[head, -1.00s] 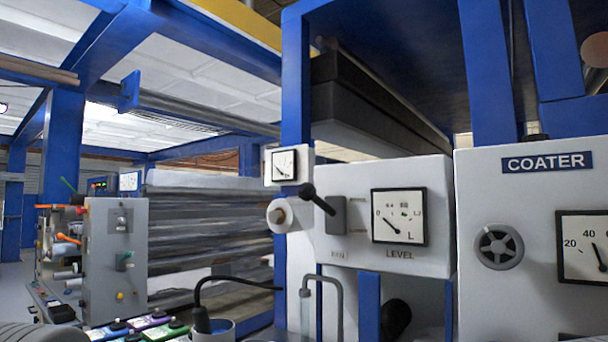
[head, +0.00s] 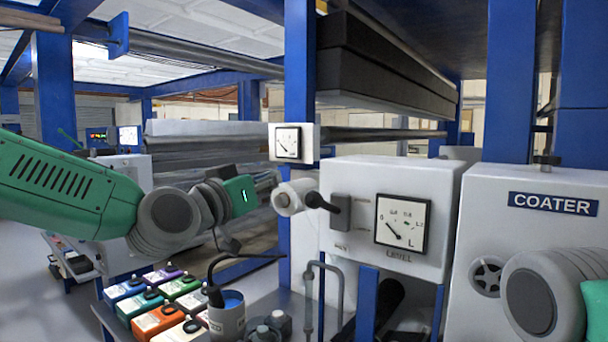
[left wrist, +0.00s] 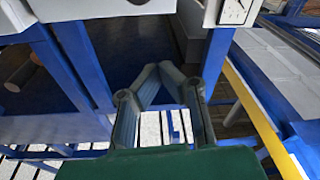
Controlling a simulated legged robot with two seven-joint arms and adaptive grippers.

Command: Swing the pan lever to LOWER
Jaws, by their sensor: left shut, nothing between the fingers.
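The pan lever (head: 322,203) is a black arm with a round knob, on a dark grey block on the white LEVEL panel (head: 345,174). Its knob points left and toward me. Small labels sit beside the block, too small to read. My left gripper (head: 270,180) is left of the lever, close to the white roller end, and does not touch the lever. Its fingertips meet with nothing between them in the left wrist view (left wrist: 157,70). I cannot make out the lever in that view. My right arm shows at the lower right; its gripper is out of frame.
The COATER cabinet (head: 545,165) is at the right. Below are a cup (head: 227,318) and several coloured cartons (head: 160,320).

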